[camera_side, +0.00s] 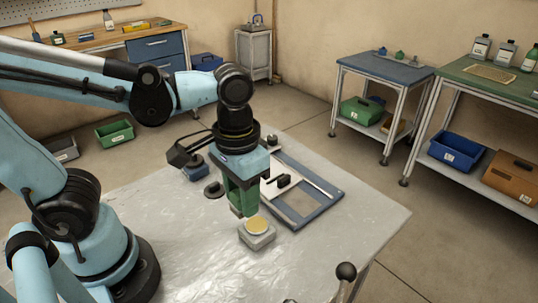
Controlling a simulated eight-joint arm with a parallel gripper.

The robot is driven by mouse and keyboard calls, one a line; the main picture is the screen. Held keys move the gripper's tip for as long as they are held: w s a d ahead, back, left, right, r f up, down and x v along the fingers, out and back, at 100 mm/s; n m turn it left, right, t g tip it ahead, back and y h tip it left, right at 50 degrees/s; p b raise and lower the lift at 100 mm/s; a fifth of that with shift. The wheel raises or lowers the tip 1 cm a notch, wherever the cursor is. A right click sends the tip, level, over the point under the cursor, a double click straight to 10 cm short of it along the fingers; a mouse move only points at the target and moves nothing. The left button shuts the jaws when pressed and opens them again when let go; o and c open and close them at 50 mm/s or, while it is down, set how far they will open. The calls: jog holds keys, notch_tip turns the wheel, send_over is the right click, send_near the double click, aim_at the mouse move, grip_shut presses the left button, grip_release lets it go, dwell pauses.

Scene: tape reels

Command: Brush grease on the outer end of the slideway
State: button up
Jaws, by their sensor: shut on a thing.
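My gripper (243,203), with green fingers, points down over the metal-topped table. It is shut on a slim thing, likely the brush, mostly hidden by the fingers. Just below and right of the fingertips, a grey square block holds a round dish of yellow grease (257,226). I cannot tell whether the held thing touches the grease. The slideway (318,207), a blue-grey frame with pale rails, lies flat behind and right of my gripper. A dark handled piece (284,181) sits on it. My gripper hides part of its left side.
A black ball-topped lever (346,271) stands at the table's front edge. The bare tabletop (350,236) is clear at right.

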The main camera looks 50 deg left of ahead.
jog(key=w, duration=0.4)
send_over(259, 222)
jog(key=shift+f, duration=3)
jog(key=shift+f, duration=0.6)
notch_tip(259, 222, up, 7)
dwell(0.6)
dwell(0.4)
